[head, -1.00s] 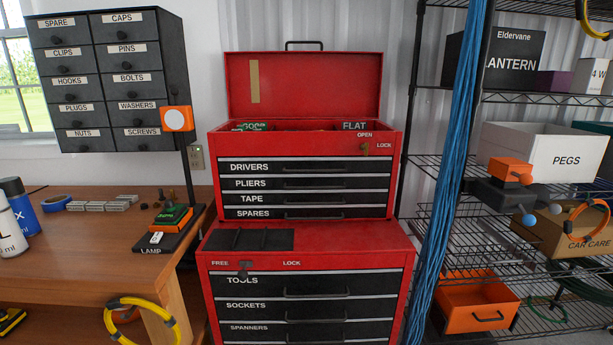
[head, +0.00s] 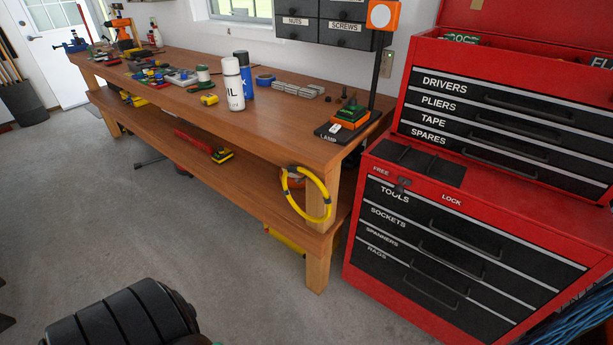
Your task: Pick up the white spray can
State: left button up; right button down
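A white spray can (head: 232,85) with dark lettering ending in "IL" stands upright on the wooden workbench (head: 180,65), near its front edge. A blue can (head: 245,72) with a dark cap stands right behind it and to its right, partly hidden by it. A dark ribbed part of my own body shows at the bottom left of the head view. Neither of my grippers can be made out, and nothing is touching the can.
The red tool chest (head: 364,230) stands right of the bench. A yellow hose loop (head: 327,205) hangs at the bench's near end. A lamp base (head: 341,132), grey blocks (head: 297,90) and several tools share the benchtop. The concrete floor (head: 170,225) in front is clear.

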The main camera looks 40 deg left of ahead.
aim_at(232, 75)
jog(key=u, duration=1.75)
jog(key=i, duration=0.55)
